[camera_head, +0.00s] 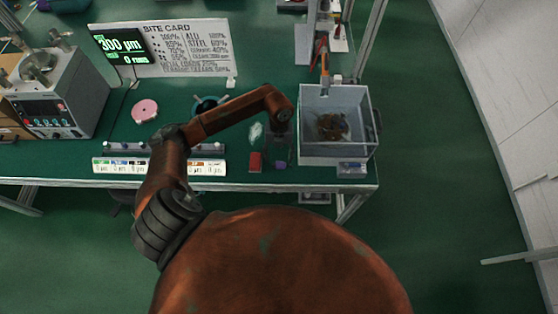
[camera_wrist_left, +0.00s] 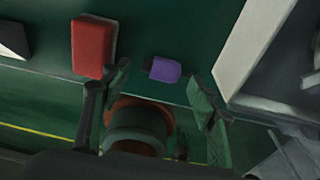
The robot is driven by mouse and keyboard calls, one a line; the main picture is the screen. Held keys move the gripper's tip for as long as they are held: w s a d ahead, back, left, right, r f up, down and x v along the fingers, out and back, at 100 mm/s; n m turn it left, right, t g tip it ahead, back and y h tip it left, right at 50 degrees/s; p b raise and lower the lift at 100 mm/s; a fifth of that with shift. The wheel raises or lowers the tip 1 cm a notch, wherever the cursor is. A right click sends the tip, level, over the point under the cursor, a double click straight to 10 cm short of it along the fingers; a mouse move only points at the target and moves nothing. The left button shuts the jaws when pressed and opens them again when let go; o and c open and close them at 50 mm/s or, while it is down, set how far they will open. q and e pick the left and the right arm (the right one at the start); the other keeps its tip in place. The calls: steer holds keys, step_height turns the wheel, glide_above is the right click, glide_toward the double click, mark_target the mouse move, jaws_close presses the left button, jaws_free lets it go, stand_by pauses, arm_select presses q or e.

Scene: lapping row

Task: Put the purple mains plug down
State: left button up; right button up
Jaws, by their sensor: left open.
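The purple mains plug (camera_head: 280,165) lies on the green bench top near its front edge. In the left wrist view the plug (camera_wrist_left: 165,69) shows between and just past the two fingertips, with green surface visible around it. My left gripper (camera_head: 279,151) is above the bench at the plug, and its fingers are spread apart in the left wrist view (camera_wrist_left: 160,78). Nothing is held between them. I cannot tell the exact height of the fingertips over the bench. My right gripper is not in view.
A red block (camera_head: 255,161) lies just left of the plug. A grey open bin (camera_head: 335,155) with brown contents stands close on the right. A strip of labelled holders (camera_head: 125,166), a pink disc (camera_head: 145,110) and a control box (camera_head: 62,95) are to the left. The bench edge is near.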

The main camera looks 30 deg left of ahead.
arm_select(q)
step_height(320, 180, up, 9)
steer(key=w, duration=0.1)
steer(key=shift+a, duration=0.35)
steer(key=shift+w+f, duration=0.1)
